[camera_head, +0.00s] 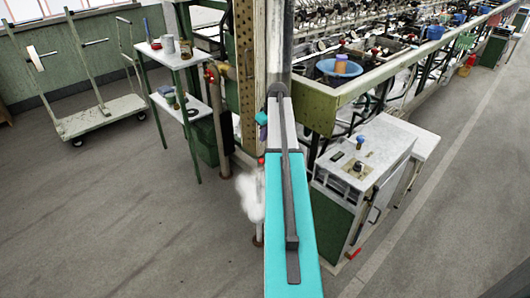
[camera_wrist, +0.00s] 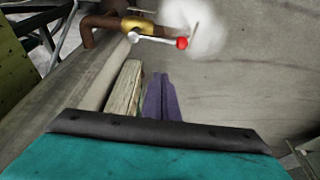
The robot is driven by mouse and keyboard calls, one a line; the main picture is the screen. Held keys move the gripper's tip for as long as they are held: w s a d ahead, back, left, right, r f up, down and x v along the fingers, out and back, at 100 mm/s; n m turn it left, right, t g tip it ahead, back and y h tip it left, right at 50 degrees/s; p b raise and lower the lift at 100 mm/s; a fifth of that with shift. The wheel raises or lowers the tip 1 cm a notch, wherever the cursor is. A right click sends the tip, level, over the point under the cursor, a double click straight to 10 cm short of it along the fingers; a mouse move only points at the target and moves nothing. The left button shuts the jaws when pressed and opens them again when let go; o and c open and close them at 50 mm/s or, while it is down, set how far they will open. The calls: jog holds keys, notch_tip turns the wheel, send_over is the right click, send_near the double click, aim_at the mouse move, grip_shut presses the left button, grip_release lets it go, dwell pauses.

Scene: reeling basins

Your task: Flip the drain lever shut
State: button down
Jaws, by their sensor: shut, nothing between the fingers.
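The drain lever is a thin pale handle with a red knob (camera_wrist: 182,43), pointing right from the brass valve (camera_wrist: 138,25) on a rusty pipe (camera_wrist: 98,24) in the wrist view. White steam (camera_wrist: 195,22) is just beyond the valve. My gripper (camera_wrist: 159,78) has purple fingers shut together and empty, below the lever in the picture and apart from it in the image. In the head view my gripper (camera_head: 262,133) shows beside my arm, above the red knob (camera_head: 261,160) in the picture. Steam (camera_head: 250,198) shows below. My arm hides most of the valve there.
A wooden piece (camera_wrist: 124,90) shows left of my fingers. In the head view, a shelf table (camera_head: 172,55) stands left, a trolley (camera_head: 105,115) farther left, and a control cabinet (camera_head: 362,165) right. The reeling bench (camera_head: 405,82) runs back right. Floor at lower left is clear.

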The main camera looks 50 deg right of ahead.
jog(key=shift+w+f, duration=0.1)
jog(key=shift+f, duration=0.1)
jog(key=shift+s+f+p, duration=0.15)
jog(key=shift+f, duration=1.25)
jog(key=shift+s+f+p, duration=0.15)
jog(key=shift+s+f, duration=0.05)
jog(key=shift+f, duration=1.2)
jog(key=shift+s+f+p, duration=0.15)
jog(key=shift+f, duration=1.25)
jog(key=shift+w+a, duration=0.1)
jog(key=shift+a, duration=0.1)
